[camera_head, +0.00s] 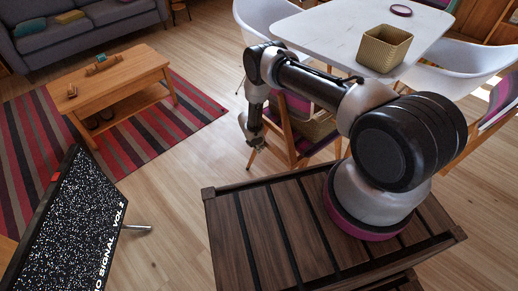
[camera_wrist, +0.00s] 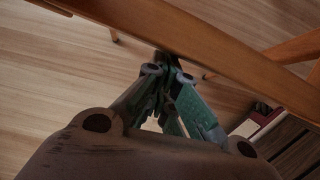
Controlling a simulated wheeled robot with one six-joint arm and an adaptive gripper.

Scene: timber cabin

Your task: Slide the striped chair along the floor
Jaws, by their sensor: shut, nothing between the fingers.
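The striped chair (camera_head: 285,132), with a wooden frame and partly visible purple and striped fabric, stands at the near side of the white table. My arm hides part of it. My gripper (camera_head: 254,147) points down just left of its frame and is shut with nothing in it. In the wrist view, a wooden bar (camera_wrist: 225,55) that looks like the chair's frame crosses above the closed fingertips (camera_wrist: 167,60). The fingertips are close to the bar; I cannot tell whether they touch it.
The white table (camera_head: 345,35) carries a woven basket (camera_head: 385,48). White chairs (camera_head: 458,68) stand around it, and another wooden chair (camera_head: 490,110) is at the right. A coffee table (camera_head: 120,82) stands on a striped rug (camera_head: 190,112). A screen (camera_head: 70,225) is at lower left. Floor left of the chair is clear.

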